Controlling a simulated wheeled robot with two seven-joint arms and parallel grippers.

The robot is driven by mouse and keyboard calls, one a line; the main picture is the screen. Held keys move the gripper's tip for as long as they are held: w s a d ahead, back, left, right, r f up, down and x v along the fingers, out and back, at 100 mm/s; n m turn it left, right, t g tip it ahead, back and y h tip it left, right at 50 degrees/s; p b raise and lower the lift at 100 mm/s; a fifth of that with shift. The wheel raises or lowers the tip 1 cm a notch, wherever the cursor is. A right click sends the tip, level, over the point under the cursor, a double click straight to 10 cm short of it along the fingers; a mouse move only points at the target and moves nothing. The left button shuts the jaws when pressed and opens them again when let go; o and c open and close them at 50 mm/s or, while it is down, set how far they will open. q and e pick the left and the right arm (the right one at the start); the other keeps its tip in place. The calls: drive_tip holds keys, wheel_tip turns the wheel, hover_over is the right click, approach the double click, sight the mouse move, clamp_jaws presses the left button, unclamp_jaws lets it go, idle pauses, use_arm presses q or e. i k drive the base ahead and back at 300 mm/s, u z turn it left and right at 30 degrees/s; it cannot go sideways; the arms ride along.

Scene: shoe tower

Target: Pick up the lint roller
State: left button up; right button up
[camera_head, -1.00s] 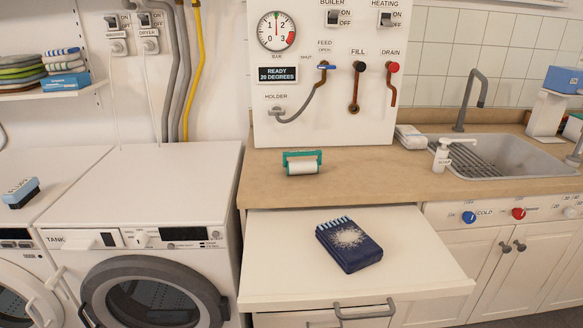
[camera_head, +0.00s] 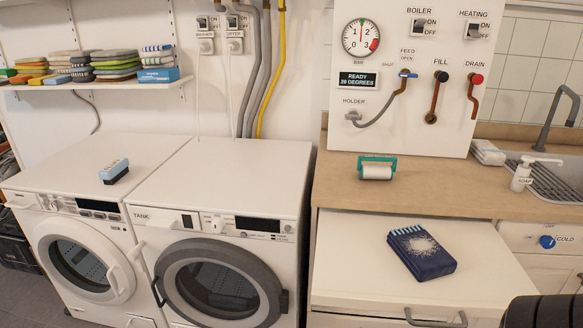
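The lint roller (camera_head: 376,171) has a green frame and handle and a white roll. It lies on the wooden countertop (camera_head: 440,192), below the control panel and to the right of the white washing machine. Nothing touches it. A dark rounded part at the bottom right corner may be part of my own arm, but no fingers show there. Neither gripper is in view.
A dark blue box (camera_head: 421,252) lies on the pulled-out white board (camera_head: 350,240) in front of the counter. A soap dispenser (camera_head: 523,177) and sink (camera_head: 555,180) are at the right. A blue brush (camera_head: 114,171) sits on the left machine.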

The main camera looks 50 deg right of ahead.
sight(370, 172)
drive_tip(key=u, duration=0.15)
drive_tip(key=k, duration=1.05)
drive_tip(key=z, duration=0.9)
drive_tip(key=i, duration=0.4)
drive_tip(key=z, duration=0.1)
